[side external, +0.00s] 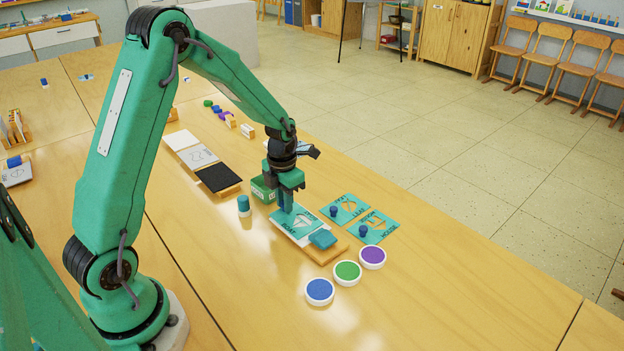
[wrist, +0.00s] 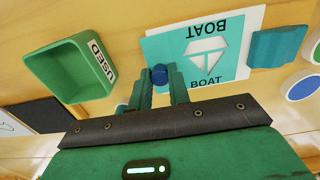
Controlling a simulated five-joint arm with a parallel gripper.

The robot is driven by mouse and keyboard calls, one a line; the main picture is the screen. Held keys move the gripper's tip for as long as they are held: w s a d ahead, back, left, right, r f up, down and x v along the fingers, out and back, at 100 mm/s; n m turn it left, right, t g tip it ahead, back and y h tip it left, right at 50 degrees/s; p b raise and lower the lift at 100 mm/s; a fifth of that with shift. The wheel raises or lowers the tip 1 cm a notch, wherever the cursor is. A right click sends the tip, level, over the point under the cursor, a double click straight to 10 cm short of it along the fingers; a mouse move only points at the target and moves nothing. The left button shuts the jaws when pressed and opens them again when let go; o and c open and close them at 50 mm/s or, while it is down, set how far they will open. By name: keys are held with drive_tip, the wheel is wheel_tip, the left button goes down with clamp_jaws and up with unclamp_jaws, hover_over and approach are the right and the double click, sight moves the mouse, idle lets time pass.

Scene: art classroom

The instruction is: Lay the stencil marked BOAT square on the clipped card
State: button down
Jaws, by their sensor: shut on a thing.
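The teal BOAT stencil (side external: 294,223) lies over the white card on the wooden board (side external: 322,257). In the wrist view the stencil (wrist: 222,72) shows its boat cut-out, with a white strip of card (wrist: 254,22) bare along its right side. I cannot tell whether it rests flat on the card. The teal clip (side external: 322,238) is at the card's near end; it also shows in the wrist view (wrist: 278,47). My gripper (side external: 285,208) is shut on the stencil's blue knob (wrist: 160,72), near the stencil's edge. The fingers partly hide the knob.
The green USED box (side external: 262,190) stands close beside my gripper. A teal-topped jar (side external: 243,206) is left of the board. LEAF (side external: 344,207) and HOUSE (side external: 374,226) stencils lie to the right. Blue (side external: 319,291), green (side external: 347,272) and purple (side external: 372,256) pads lie in front. The near-right table is clear.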

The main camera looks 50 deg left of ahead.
drive_tip(key=c, duration=1.2)
unclamp_jaws()
drive_tip(key=shift+c, duration=0.2)
drive_tip(key=shift+o, duration=1.2)
drive_tip(key=shift+r, duration=0.1)
drive_tip(key=shift+r, duration=2.95)
drive_tip(key=shift+r, duration=0.1)
